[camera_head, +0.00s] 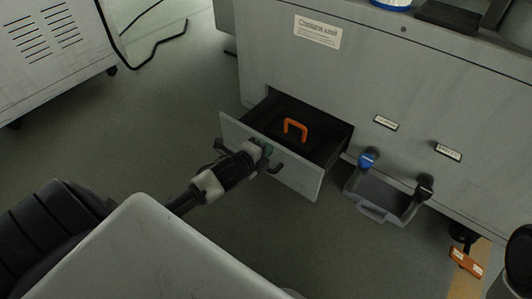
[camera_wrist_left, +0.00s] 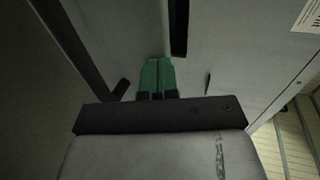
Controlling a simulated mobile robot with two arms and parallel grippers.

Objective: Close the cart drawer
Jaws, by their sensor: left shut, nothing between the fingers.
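The cart drawer (camera_head: 310,178) stands pulled out from the lower part of the grey cart (camera_head: 330,75). Its inside is dark, and an orange U-shaped handle-like thing (camera_head: 295,128) shows within it. My left gripper (camera_head: 265,150) is at the outer face of the drawer front, near its middle. In the left wrist view its green fingertips (camera_wrist_left: 157,75) are together with nothing between them, close to a grey panel. I cannot tell whether they touch it. My right gripper does not show clearly.
A U-shaped grey bracket (camera_head: 380,195) with a blue-topped and a black-topped end sits right of the drawer. An orange object (camera_head: 465,262) lies on the floor at the lower right. A white vented cabinet (camera_head: 50,50) stands at the upper left, with a black cable (camera_head: 150,40) beside it.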

